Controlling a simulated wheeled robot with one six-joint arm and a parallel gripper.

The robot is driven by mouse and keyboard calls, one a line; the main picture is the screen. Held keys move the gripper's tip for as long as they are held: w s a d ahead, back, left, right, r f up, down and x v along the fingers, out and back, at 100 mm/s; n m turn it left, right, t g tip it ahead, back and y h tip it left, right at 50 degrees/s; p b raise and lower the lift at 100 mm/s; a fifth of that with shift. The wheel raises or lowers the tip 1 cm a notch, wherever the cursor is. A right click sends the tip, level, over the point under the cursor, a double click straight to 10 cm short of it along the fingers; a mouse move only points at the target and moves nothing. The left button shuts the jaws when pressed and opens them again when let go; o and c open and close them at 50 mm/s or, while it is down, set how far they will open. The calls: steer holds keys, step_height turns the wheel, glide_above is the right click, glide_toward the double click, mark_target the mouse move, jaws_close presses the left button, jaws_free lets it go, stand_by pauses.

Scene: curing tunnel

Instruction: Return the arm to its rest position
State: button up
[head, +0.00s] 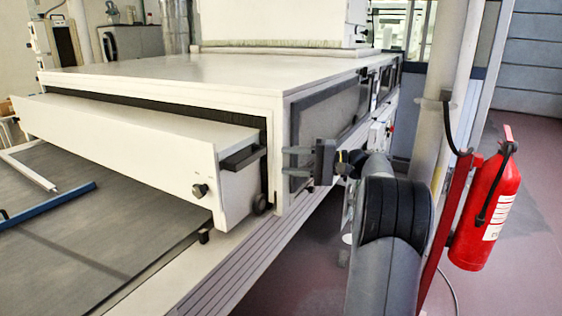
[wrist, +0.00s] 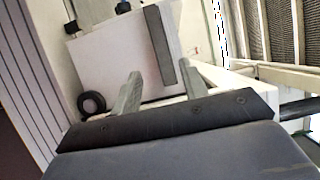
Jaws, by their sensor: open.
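My gripper (head: 298,162) is at the middle of the head view, fingers pointing left toward the front corner of the white tunnel housing (head: 190,75). Its two fingers are apart with nothing between them. In the wrist view my gripper (wrist: 150,82) also shows two grey fingers spread apart and empty. Beyond them is a white end panel (wrist: 115,60) with a dark strip. My arm reaches up from the bottom right of the head view. Whether the fingers touch the housing cannot be told.
A red fire extinguisher (head: 488,205) hangs on a post (head: 455,90) right of my arm. A white hinged-looking front cover (head: 130,145) sits over a grey conveyor bed (head: 80,235) at the left. A blue bar (head: 50,205) lies on the bed. Open floor (head: 530,200) shows at the far right.

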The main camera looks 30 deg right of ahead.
mark_target(249, 161)
stand_by(0.3)
steer(key=x, duration=1)
steer(key=shift+w+a+r+p, duration=0.1)
steer(key=shift+w+a+p, duration=0.05)
steer(key=shift+a+p, duration=0.15)
steer(key=shift+a, duration=0.2)
steer(key=shift+s+a, duration=0.45)
steer(key=shift+a, duration=0.15)
